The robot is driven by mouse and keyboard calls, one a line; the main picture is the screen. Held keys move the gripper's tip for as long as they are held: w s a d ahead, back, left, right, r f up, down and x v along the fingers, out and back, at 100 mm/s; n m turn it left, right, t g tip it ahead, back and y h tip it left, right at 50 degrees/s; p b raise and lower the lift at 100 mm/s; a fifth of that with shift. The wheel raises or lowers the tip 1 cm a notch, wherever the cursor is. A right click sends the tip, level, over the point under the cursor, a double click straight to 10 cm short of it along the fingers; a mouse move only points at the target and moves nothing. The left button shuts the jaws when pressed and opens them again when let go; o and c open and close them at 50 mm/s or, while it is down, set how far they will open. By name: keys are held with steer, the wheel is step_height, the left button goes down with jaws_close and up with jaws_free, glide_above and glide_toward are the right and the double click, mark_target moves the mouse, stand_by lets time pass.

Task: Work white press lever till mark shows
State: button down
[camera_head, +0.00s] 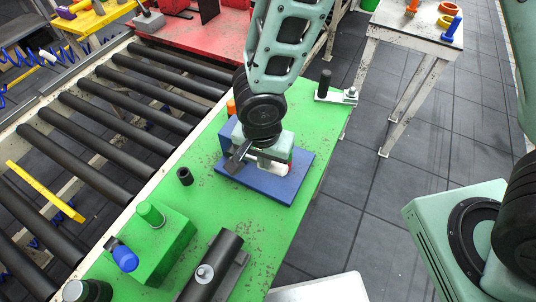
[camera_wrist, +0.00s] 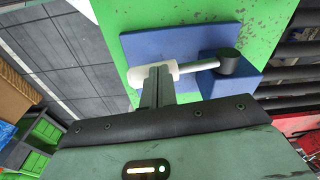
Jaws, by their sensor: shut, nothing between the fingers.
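The press has a flat blue base plate (camera_head: 283,184) on the green bench, and it also shows in the wrist view (camera_wrist: 150,42). In the wrist view a blue block (camera_wrist: 215,84) carries a black round hub (camera_wrist: 229,61). A silver rod (camera_wrist: 195,67) runs from the hub to the white lever grip (camera_wrist: 135,76). My gripper (camera_wrist: 158,72) is shut and empty, its fingertips overlapping the white grip in the picture; I cannot tell whether they touch. In the head view my gripper and wrist hide most of the press. I make out no mark.
A roller conveyor (camera_head: 122,107) runs along the bench's left side. On the green bench (camera_head: 222,205) stand a green block with a peg (camera_head: 163,249), a black cylinder (camera_head: 212,268), a small black ring (camera_head: 185,176) and a metal bracket (camera_head: 336,97).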

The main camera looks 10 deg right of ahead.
steer(key=shift+s+a+r, duration=0.2)
steer(key=shift+s+a, duration=0.1)
steer(key=shift+s, duration=0.15)
steer(key=shift+s+a+r, duration=0.15)
steer(key=shift+s+a, duration=0.1)
steer(key=shift+s, duration=0.2)
step_height(320, 180, up, 17)
steer(key=s+b, duration=0.1)
steer(key=shift+s+a+r+b, duration=0.15)
steer(key=shift+s+a+b, duration=0.15)
steer(key=shift+a+b, duration=0.15)
steer(key=s+d+f+n+b, duration=0.1)
steer(key=s+d+f+n, duration=0.1)
steer(key=s+d+n, duration=0.2)
steer(key=s+d+f+n+g+y+b, duration=0.1)
steer(key=s+d+f+n+b, duration=0.1)
steer(key=d+n, duration=0.4)
steer(key=s+f+n, duration=0.1)
steer(key=n, duration=0.3)
steer(key=shift+s, duration=0.4)
steer(key=shift+d, duration=0.1)
